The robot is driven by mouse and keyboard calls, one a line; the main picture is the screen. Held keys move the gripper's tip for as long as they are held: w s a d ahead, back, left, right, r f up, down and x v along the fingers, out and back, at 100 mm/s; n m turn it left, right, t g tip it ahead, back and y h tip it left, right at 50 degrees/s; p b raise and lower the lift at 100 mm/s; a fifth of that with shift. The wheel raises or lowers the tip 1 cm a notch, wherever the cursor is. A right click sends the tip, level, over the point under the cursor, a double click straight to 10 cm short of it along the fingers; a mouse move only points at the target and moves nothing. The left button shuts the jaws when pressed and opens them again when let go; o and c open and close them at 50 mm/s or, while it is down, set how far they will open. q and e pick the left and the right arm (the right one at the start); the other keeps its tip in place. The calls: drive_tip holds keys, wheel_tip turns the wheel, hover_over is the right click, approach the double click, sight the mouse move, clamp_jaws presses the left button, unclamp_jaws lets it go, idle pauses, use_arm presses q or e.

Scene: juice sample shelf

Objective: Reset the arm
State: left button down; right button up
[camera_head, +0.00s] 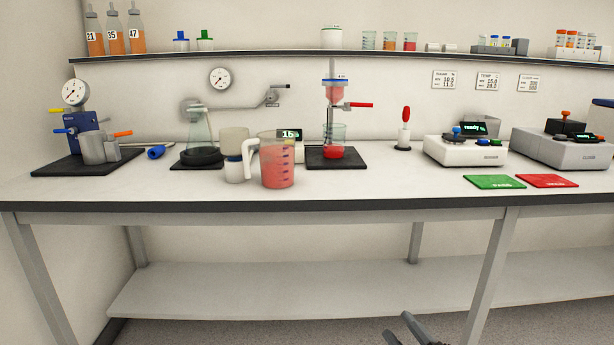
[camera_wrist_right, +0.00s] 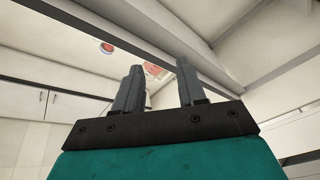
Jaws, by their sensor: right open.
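My right gripper (camera_head: 418,328) shows at the bottom edge of the head view, below the bench front and in front of the lower shelf. In the right wrist view its two dark fingers (camera_wrist_right: 158,88) stand apart with nothing between them. Its dark palm bar and teal body fill the bottom of that view. Most of my right arm is out of the head view. My left gripper is in neither view.
The bench (camera_head: 340,192) crosses the head view, with a lower shelf (camera_head: 300,280) beneath. A jug of red liquid (camera_head: 278,165) stands near its front edge. Green (camera_head: 494,182) and red (camera_head: 546,181) mats lie right. A bench leg (camera_head: 487,280) stands right of my gripper.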

drive_tip(key=s+a+f+m+g+h, duration=0.1)
drive_tip(key=s+f+m+g+h, duration=0.15)
drive_tip(key=s+f+m, duration=0.45)
drive_tip(key=s+a+f+m+g+h, duration=0.1)
drive_tip(key=s+f+m+g, duration=0.35)
drive_tip(key=s, duration=0.45)
use_arm(q)
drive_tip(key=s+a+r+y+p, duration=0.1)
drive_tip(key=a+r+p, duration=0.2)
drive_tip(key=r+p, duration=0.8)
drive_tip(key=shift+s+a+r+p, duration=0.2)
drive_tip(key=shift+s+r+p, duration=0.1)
drive_tip(key=shift+p, duration=2.15)
use_arm(e)
drive_tip(key=s+d+r+h, duration=0.1)
drive_tip(key=s+d+r, duration=0.1)
drive_tip(key=r, duration=0.8)
drive_tip(key=shift+s+d, duration=0.4)
drive_tip(key=shift+s, duration=0.15)
drive_tip(key=shift+r, duration=0.1)
